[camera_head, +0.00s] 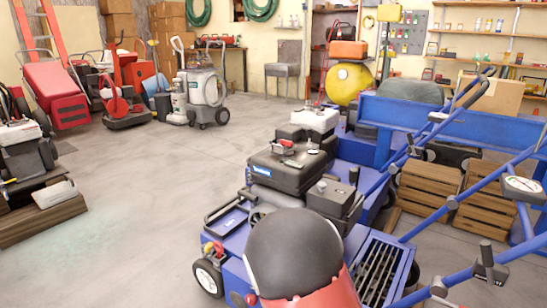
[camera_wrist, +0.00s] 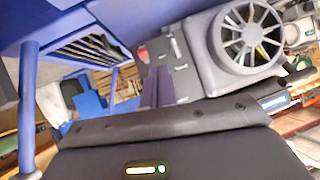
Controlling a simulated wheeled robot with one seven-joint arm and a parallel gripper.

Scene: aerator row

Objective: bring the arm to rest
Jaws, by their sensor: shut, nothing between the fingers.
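My gripper (camera_wrist: 158,72) shows in the wrist view as two narrow dark purple fingers side by side above its broad black body. The fingers are together and hold nothing. In the head view, a dark rounded dome above a red part, which looks like my own arm, covers the front of the blue aerator (camera_head: 232,272). The fingers cannot be made out in the head view.
The aerator's engine (camera_head: 285,172) and blue handle bars (camera_head: 455,262) stand close by. Wooden crates (camera_head: 428,188) are at the right. A grey machine with a round fan grille (camera_wrist: 250,37) is near in the wrist view. Open concrete floor (camera_head: 150,180) lies to the left.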

